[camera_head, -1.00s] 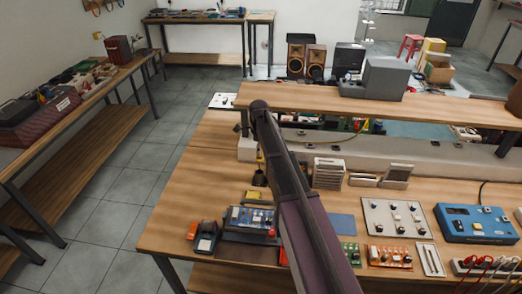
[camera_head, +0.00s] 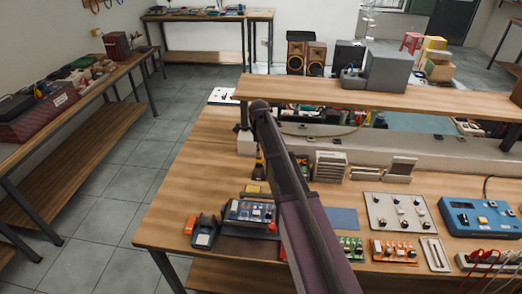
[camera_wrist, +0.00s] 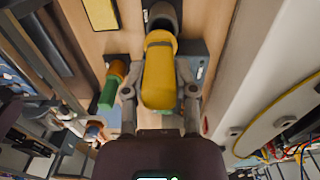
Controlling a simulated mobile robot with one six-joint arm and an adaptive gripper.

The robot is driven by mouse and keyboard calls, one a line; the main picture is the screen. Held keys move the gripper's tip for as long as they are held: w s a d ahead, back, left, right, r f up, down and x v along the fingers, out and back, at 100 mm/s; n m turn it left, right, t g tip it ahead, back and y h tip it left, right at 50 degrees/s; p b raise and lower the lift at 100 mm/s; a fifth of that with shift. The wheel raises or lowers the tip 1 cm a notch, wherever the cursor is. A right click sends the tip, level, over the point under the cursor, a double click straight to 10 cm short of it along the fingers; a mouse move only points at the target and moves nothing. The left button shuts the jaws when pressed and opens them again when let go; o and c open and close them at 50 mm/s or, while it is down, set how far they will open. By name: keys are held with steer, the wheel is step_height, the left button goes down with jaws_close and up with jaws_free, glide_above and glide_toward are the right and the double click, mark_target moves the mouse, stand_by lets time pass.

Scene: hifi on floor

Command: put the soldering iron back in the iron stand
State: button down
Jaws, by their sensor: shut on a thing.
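The soldering iron shows its thick yellow handle (camera_wrist: 159,75) in the wrist view, between the two fingers of my gripper (camera_wrist: 160,95), which is shut on it. The handle's far end is at the mouth of a dark round holder (camera_wrist: 163,16), which looks like the iron stand. I cannot tell how deep the iron sits in it, and its tip is hidden. In the head view my arm covers most of the gripper; a small dark and yellow shape (camera_head: 258,166) shows just left of the arm, above the bench.
An orange and green item (camera_wrist: 112,85) lies left of the handle in the wrist view. In the head view, a circuit board (camera_head: 250,211) and a small meter (camera_head: 204,232) are at the bench's front left. A raised shelf (camera_head: 330,92) runs behind. Bare wood is free at the left.

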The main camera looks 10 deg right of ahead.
steer(key=shift+f+b, duration=1.3)
steer(key=shift+f, duration=0.2)
steer(key=shift+c, duration=1.7)
jaws_free()
steer(key=o, duration=0.3)
steer(key=shift+o, duration=0.2)
steer(key=shift+w, duration=0.1)
steer(key=shift+r, duration=0.15)
